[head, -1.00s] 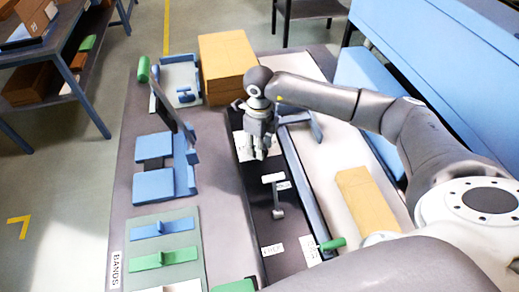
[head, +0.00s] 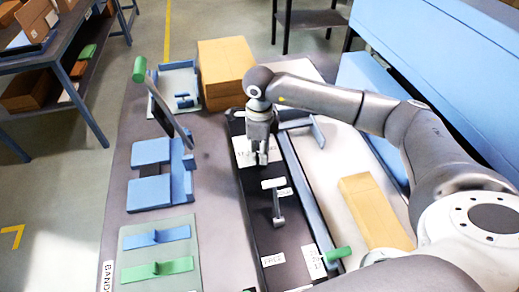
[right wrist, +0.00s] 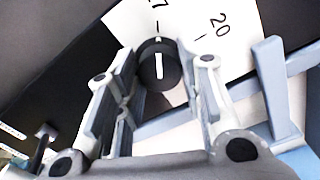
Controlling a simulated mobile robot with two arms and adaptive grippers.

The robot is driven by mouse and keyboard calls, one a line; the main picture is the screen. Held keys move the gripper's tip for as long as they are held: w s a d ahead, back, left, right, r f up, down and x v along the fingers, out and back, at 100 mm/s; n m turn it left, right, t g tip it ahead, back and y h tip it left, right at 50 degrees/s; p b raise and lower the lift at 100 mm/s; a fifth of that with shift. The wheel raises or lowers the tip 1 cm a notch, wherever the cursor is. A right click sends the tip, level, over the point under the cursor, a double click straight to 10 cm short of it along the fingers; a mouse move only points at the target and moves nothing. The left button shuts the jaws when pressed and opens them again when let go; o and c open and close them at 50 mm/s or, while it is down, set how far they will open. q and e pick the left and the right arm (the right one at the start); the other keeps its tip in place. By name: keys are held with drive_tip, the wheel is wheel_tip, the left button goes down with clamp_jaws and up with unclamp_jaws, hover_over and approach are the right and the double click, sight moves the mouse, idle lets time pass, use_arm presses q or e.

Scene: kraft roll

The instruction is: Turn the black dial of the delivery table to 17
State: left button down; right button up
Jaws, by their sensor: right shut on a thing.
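The black dial (right wrist: 172,76) shows in the right wrist view, with a white pointer bar on its face. It sits on a white scale plate (right wrist: 238,57) with tick marks. The pointer lines up closely with the tick under a number ending in 7, whose first digit is cut off by the frame. The number 20 is to its right. My right gripper (right wrist: 165,72) is shut on the dial, one finger on each side. In the head view my right gripper (head: 262,158) points down at the scale plate (head: 242,153) and hides the dial. My left gripper is out of view.
A cardboard box (head: 226,70) stands just behind the gripper. A blue rail (head: 302,195) runs along the right of the black strip. A small lever (head: 277,205) stands nearer on the strip. A tan block (head: 375,210) lies at the right.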

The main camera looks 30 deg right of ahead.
sight(259, 152)
drive_tip(key=o, duration=1.1)
drive_tip(key=shift+c, duration=0.2)
wheel_tip(259, 152, up, 12)
